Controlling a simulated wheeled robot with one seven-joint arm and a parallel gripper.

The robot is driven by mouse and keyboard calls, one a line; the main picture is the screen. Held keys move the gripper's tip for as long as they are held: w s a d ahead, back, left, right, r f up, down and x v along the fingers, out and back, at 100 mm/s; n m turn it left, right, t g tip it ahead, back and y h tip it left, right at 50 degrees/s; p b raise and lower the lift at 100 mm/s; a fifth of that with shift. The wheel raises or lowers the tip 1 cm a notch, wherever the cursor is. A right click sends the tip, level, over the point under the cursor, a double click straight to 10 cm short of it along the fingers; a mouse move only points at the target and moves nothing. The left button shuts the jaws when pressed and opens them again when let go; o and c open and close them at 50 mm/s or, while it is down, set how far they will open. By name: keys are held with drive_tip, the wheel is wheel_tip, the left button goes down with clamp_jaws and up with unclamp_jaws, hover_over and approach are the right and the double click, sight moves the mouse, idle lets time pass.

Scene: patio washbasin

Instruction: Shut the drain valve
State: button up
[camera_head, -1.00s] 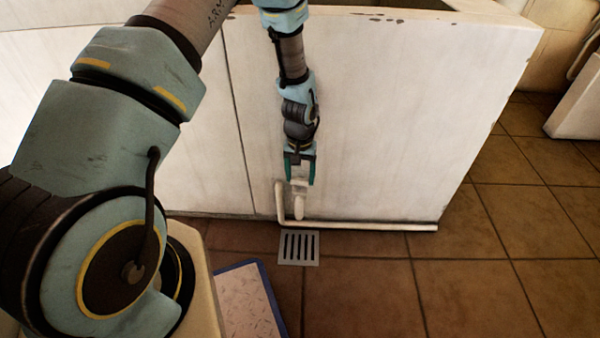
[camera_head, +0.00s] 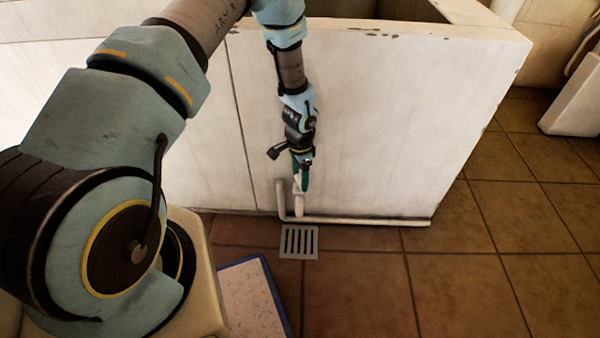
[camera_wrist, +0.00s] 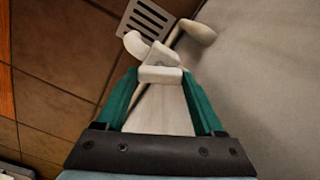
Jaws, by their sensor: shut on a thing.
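The drain valve is a white fitting on the white pipe low on the basin's front wall. In the wrist view its pale handle (camera_wrist: 160,74) sits between the green fingertips of my gripper (camera_wrist: 160,88), which is shut on it. The curved white spout (camera_wrist: 137,45) of the valve shows just beyond the handle. In the head view my gripper (camera_head: 300,178) points down at the valve (camera_head: 299,204) and partly covers it. The white pipe (camera_head: 360,221) runs along the foot of the wall; its rounded bend (camera_wrist: 198,32) shows in the wrist view.
A grey floor drain grate (camera_head: 299,241) lies below the valve, also in the wrist view (camera_wrist: 146,18). The white basin wall (camera_head: 400,120) stands close behind my gripper. A blue-edged mat (camera_head: 250,295) lies at lower left. The brown tiled floor (camera_head: 450,290) at right is clear.

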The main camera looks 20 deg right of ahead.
drive_tip(key=m+p, duration=0.2)
drive_tip(key=m, duration=0.3)
idle(0.8)
drive_tip(key=o, duration=1.4)
